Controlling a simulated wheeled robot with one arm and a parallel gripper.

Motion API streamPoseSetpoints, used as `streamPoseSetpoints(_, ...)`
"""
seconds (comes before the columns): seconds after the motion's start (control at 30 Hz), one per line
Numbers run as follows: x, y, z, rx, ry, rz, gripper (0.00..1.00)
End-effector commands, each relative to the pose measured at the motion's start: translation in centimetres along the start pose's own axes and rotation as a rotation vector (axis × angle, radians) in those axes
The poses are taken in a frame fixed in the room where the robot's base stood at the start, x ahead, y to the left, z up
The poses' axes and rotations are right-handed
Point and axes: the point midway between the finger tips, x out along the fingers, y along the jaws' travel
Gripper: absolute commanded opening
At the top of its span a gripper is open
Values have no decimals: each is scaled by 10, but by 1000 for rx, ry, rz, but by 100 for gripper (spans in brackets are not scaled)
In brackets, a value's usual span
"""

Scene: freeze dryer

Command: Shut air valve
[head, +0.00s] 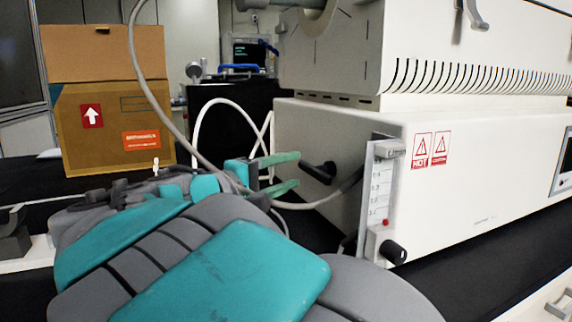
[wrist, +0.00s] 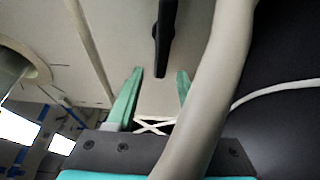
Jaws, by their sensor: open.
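The air valve appears to be the black handle (head: 319,173) on the left side wall of the white freeze dryer (head: 480,190). The handle also shows at the top centre of the wrist view (wrist: 164,28), with its free end pointing toward my gripper. My gripper (head: 296,170) is open, its two green fingers reaching toward the handle. In the wrist view my gripper (wrist: 160,73) has the handle's end between its fingertips in the picture, and I see no clear contact. A thick grey hose partly hides the right finger there.
The grey hose (wrist: 215,85) passes close in front of my gripper. A flow gauge (head: 378,187) with a black knob (head: 393,252) stands at the dryer's front corner. A cardboard box (head: 110,125) is at the left. A monitor (head: 249,52) stands behind.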

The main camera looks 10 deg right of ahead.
Motion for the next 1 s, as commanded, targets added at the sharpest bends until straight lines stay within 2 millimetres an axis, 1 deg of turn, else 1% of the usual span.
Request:
streamPoseSetpoints(0.03, 10, 0, 1, 0, -4, -4, 52)
streamPoseSetpoints(0.1, 20, 0, 1, 1, -2, -3, 52)
streamPoseSetpoints(0.2, 34, 0, 0, 0, -1, -3, 52)
streamPoseSetpoints(0.3, 42, 0, 0, -1, 0, -2, 52)
streamPoseSetpoints(0.43, 48, -1, 0, -1, 1, -2, 52)
streamPoseSetpoints(0.67, 49, -1, 0, 0, 1, -1, 52)
streamPoseSetpoints(0.77, 49, -1, 0, -1, 1, -1, 44)
streamPoseSetpoints(1.0, 49, -1, 0, -1, 0, -1, 16)
